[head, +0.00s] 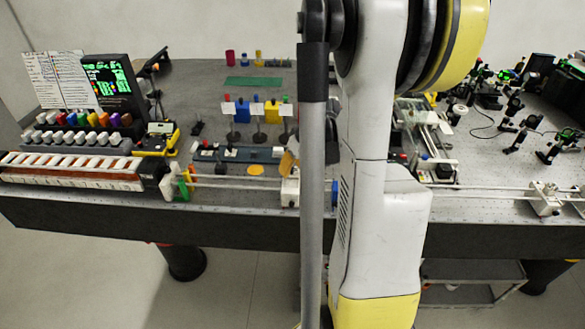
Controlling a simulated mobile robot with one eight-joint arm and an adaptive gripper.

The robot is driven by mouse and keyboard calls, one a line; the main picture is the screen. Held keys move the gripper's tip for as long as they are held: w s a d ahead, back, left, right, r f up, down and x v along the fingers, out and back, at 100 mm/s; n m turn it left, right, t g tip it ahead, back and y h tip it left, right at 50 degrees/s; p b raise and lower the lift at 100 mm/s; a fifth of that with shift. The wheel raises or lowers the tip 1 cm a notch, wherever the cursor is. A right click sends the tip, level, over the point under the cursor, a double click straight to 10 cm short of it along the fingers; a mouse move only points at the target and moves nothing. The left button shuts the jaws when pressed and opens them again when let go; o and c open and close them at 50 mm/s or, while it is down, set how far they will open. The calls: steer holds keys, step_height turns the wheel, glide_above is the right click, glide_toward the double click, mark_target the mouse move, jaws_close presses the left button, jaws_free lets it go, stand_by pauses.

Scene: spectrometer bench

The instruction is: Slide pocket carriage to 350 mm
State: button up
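A long pale rail (235,183) runs left to right along the front of the bench. A small white block (290,191) sits on it just left of my arm, with a tan-orange flap (289,163) above it. It may be the pocket carriage; I cannot tell for sure. A blue round part (334,193) shows on the rail line between my arm links. My arm hides the rail around there. No millimetre marks are readable. My gripper is not in view; only my arm's large white and yellow links show.
A white end block (175,187) with green and yellow parts is at the rail's left. Another white block (545,198) is at the right. Coloured knobs and a screen (112,85) stand at left, small optics (515,105) at right. A green mat (253,84) lies behind.

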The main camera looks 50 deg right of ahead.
steer(key=v, duration=1.1)
steer(key=shift+s+r, duration=0.2)
steer(key=shift+r, duration=0.1)
steer(key=s+a+n+t+b, duration=0.1)
steer(key=s+a+t+b, duration=0.1)
steer(key=a, duration=3)
steer(key=shift+s+a+f+t+y+b, duration=0.15)
steer(key=shift+s+f+t+y+b, duration=0.2)
steer(key=shift+s+b, duration=0.35)
steer(key=shift+r, duration=0.1)
